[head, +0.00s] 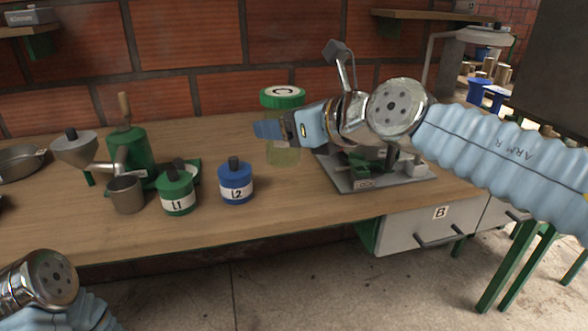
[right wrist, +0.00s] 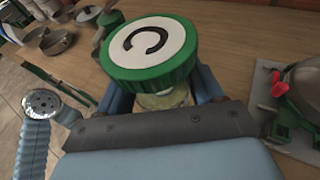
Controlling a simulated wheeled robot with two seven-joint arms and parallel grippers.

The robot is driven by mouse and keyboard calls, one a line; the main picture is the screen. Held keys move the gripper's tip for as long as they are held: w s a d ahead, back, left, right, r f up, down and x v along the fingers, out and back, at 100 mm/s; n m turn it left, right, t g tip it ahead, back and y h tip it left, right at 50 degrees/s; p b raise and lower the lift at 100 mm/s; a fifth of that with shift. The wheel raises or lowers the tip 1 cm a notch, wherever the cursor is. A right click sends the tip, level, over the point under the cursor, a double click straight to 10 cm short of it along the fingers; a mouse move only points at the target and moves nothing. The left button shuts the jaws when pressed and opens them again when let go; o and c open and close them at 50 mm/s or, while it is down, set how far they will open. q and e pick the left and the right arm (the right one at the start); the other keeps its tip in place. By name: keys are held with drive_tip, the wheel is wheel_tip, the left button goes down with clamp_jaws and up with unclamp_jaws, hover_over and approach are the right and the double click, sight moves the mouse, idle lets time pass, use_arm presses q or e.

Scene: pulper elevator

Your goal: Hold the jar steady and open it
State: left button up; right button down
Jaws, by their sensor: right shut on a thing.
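The jar (head: 284,151) is clear, greenish glass and stands upright on the wooden bench. Its green lid (head: 283,97) with a white top sits on it. In the right wrist view the lid (right wrist: 150,47) shows a dark curved mark, with a little of the glass (right wrist: 165,97) below it. My right gripper (head: 276,131) is shut on the jar's body below the lid, coming in from the right. It hides part of the jar. My left arm shows at the lower left of the head view, but its fingers are outside the picture.
A green jar L1 (head: 176,194) and a blue jar L2 (head: 236,182) stand left of the jar. A metal cup (head: 127,195) and green grinder (head: 128,150) are farther left. A device on a grey plate (head: 385,184) lies to the right. The front bench strip is clear.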

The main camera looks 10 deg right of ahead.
drive_tip(key=shift+w+d+f+b, duration=0.65)
drive_tip(key=shift+w+d+f, duration=0.65)
drive_tip(key=shift+w+f, duration=0.75)
drive_tip(key=shift+w+d+f+b, duration=0.6)
drive_tip(key=shift+w+d+f, duration=0.65)
drive_tip(key=shift+w+f, duration=0.8)
drive_tip(key=shift+w+d+f+b, duration=0.65)
drive_tip(key=shift+w+d+f, duration=0.85)
drive_tip(key=shift+f, duration=0.85)
drive_tip(key=shift+w+a, duration=0.15)
drive_tip(key=shift+a, duration=0.05)
drive_tip(key=shift+f, duration=0.15)
drive_tip(key=shift+c, duration=0.8)
unclamp_jaws()
